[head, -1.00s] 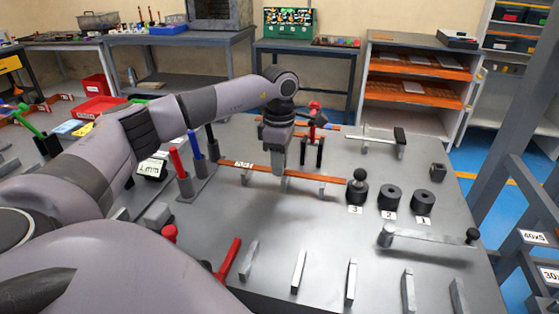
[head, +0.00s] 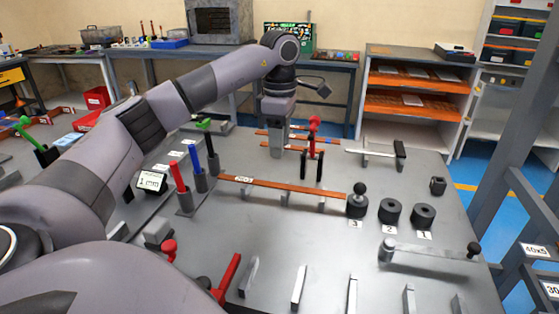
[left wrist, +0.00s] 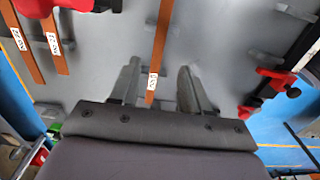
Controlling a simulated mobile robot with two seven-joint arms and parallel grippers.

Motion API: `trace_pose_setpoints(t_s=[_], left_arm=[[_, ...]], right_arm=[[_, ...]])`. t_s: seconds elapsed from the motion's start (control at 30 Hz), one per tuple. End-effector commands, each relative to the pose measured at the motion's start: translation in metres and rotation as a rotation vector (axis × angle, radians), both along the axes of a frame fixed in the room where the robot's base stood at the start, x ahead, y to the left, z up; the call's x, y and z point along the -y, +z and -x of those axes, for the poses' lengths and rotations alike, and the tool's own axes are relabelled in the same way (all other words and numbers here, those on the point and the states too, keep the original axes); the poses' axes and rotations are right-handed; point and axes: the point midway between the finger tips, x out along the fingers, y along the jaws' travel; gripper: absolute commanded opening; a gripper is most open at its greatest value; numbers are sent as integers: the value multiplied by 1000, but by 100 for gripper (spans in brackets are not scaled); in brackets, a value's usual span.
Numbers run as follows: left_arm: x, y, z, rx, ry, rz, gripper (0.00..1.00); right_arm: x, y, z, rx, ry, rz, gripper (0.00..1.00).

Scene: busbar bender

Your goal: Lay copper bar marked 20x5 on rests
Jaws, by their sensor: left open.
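A long copper bar (head: 290,188) with a small white label near its left end lies across low rests (head: 283,198) in the middle of the grey table. The label is too small to read surely. My left gripper (head: 277,154) is open and empty, behind and apart from the bar in the head view. In the left wrist view its two fingers (left wrist: 160,85) point down with a gap between them. A copper bar (left wrist: 160,45) with a label shows beyond that gap. My right gripper is not in view.
Other copper bars (head: 262,149) lie at the table's back near the left gripper. A red-handled clamp (head: 313,140) stands just right of it. Black round dies (head: 390,211) sit right of the bar, and red and blue handles (head: 194,158) stand left. Grey strips line the front.

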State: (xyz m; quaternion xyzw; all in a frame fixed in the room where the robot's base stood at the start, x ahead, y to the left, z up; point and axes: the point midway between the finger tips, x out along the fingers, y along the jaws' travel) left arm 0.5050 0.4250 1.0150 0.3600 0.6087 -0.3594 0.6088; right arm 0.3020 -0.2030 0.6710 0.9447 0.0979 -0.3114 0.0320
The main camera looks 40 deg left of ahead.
Motion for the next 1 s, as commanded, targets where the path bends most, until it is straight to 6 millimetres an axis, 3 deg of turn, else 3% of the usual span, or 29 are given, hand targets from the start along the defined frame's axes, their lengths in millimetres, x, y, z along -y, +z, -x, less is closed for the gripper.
trace_pose_setpoints(t_s=[0.1,0.23,1.0], left_arm=[[0,18,0,2,0,1,46],[0,26,0,0,0,1,46],[0,27,0,0,0,0,46]], right_arm=[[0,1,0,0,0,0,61],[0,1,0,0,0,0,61],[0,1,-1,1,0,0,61]])
